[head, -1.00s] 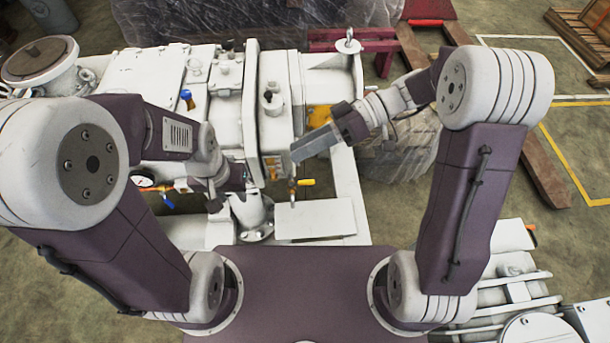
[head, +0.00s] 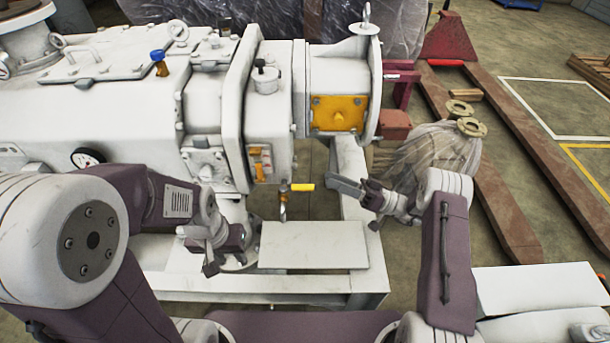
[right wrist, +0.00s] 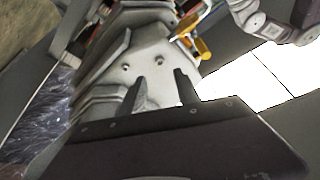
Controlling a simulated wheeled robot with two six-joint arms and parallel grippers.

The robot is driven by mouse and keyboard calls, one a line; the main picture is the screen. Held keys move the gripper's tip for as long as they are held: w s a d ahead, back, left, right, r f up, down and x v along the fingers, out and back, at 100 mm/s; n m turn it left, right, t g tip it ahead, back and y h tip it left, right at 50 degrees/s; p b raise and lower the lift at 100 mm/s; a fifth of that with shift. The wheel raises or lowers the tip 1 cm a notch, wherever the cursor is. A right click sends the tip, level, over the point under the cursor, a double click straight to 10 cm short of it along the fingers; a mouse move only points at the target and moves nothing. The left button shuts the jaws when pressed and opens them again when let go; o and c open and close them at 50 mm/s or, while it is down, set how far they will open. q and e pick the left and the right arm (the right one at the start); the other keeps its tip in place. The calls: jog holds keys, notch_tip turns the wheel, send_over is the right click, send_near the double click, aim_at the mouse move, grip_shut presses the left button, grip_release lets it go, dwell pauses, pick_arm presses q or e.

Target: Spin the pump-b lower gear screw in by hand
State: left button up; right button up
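The white pump (head: 120,110) fills the upper left of the head view. An orange-yellow plate (head: 338,112) sits on its right end section, with small bolts at its corners. I cannot pick out the lower gear screw with certainty. My right gripper (head: 347,188) is below and in front of that end section, clear of it, pointing left. In the right wrist view its two dark fingers (right wrist: 160,90) are apart, with nothing seen between them; a pale casing with two small round marks lies beyond. My left gripper (head: 200,250) hangs by the pump's foot, fingers apart and empty.
A yellow-handled valve (head: 301,187) stands between my grippers, above a flat white plate (head: 313,245) on the frame. A frame post (head: 353,200) stands behind my right gripper. Wrapped goods (head: 430,155) and a red pallet truck (head: 449,38) are at the right.

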aim_at(295, 167)
jog(key=b+x, duration=0.2)
jog(key=x, duration=0.7)
grip_shut()
